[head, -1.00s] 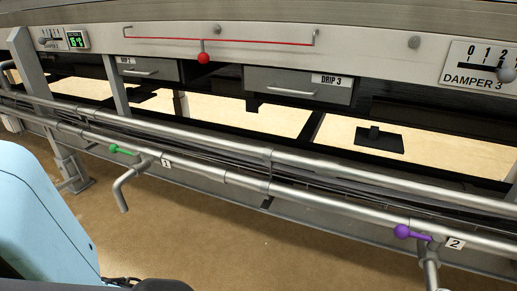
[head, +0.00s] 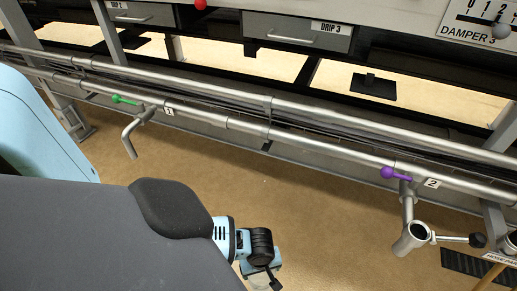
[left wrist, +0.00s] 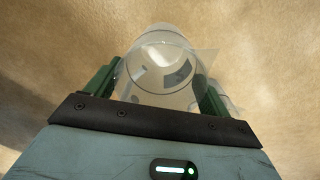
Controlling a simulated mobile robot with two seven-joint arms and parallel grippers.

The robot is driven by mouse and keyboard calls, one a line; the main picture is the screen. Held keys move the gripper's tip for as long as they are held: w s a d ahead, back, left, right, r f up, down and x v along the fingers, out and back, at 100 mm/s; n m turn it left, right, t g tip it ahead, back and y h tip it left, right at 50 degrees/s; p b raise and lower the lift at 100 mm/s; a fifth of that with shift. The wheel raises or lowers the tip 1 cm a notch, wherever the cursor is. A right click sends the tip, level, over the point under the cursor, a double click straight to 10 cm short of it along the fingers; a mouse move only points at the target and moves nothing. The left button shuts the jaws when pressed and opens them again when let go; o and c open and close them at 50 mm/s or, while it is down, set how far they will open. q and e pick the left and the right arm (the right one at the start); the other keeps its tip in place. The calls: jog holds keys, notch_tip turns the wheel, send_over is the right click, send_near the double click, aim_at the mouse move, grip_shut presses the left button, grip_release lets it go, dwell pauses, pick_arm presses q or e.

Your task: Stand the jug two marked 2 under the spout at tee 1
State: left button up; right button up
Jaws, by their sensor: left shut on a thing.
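A clear jug (left wrist: 160,75) sits between the green fingers of my left gripper (left wrist: 158,92) in the left wrist view. The gripper is shut on it. A dark patch shows on it, but I cannot read a mark. In the head view my left gripper (head: 268,277) is at the bottom middle, above the floor, with a pale piece of the jug (head: 258,281) showing below it. Tee 1 has a bent grey spout (head: 129,140), a green handle (head: 118,99) and a label 1 (head: 168,111). The gripper is right of and nearer than this spout. My right gripper is not in view.
Tee 2 (head: 407,197) has a purple knob (head: 388,172). A round metal piece (head: 411,237) with a black-knobbed rod (head: 478,240) is below it. Pipe rails (head: 270,103) cross the view. The brown floor (head: 190,165) beneath spout 1 looks clear.

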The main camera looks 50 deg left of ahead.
pick_arm(q)
jog(key=shift+r, duration=0.45)
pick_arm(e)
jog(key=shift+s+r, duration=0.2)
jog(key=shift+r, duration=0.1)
